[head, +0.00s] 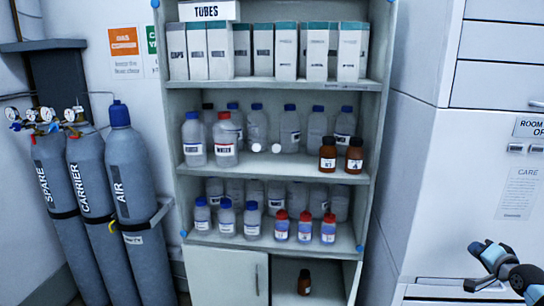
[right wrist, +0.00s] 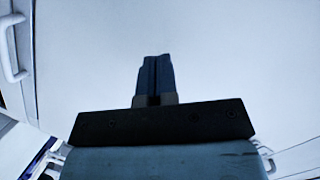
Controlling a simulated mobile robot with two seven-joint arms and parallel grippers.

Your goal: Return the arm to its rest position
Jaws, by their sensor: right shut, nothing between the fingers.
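My right gripper (head: 484,250) shows at the lower right of the head view, in front of the pale cabinet (head: 440,180). In the right wrist view its dark fingers (right wrist: 155,72) are together, with nothing between them. Only pale, plain surface shows beyond the fingertips there. My left gripper is in neither view.
An open shelf unit (head: 272,86) holds boxes and capped bottles. A small brown bottle (head: 304,282) stands in its lower compartment, beside a closed door (head: 222,278). Several grey gas cylinders (head: 132,185) stand at the left. A handle (right wrist: 10,50) shows in the right wrist view.

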